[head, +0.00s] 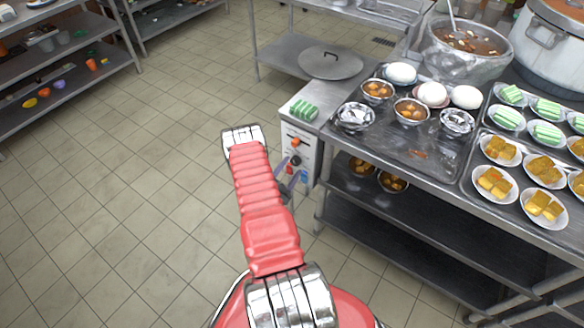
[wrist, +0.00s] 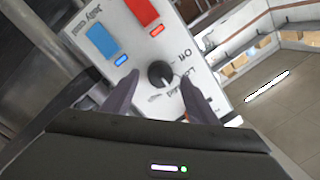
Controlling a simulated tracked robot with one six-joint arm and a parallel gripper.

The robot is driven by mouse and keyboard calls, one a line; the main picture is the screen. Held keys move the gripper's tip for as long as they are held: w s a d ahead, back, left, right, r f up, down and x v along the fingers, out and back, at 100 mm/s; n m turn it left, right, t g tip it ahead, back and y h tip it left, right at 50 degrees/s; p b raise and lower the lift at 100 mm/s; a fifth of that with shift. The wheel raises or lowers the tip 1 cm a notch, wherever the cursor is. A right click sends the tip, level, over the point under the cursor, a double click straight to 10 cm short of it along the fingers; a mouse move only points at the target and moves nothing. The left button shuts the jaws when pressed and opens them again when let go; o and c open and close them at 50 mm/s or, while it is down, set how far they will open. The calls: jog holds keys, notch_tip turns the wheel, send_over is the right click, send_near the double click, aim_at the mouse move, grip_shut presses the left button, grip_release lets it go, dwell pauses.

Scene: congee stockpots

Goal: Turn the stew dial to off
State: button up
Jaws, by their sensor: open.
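A white control panel (head: 302,148) stands at the left end of the steel counter. Its black dial (wrist: 160,73) has an "Off" mark and another partly readable label beside it in the wrist view. My gripper (wrist: 158,84) is open, with one dark finger on each side of the dial and the dial between the tips. I cannot tell whether the fingers touch it. The dial's pointer direction is unclear. In the head view my gripper (head: 289,174) is partly hidden by my red arm.
Red (wrist: 142,11) and blue (wrist: 101,41) switches sit near the dial. Above the panel lie green-striped pieces (head: 303,109). The counter (head: 425,165) holds bowls and eggs, with a pot of stew (head: 468,45) behind. The tiled floor at left is clear.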

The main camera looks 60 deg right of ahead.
jog(key=shift+d, duration=0.85)
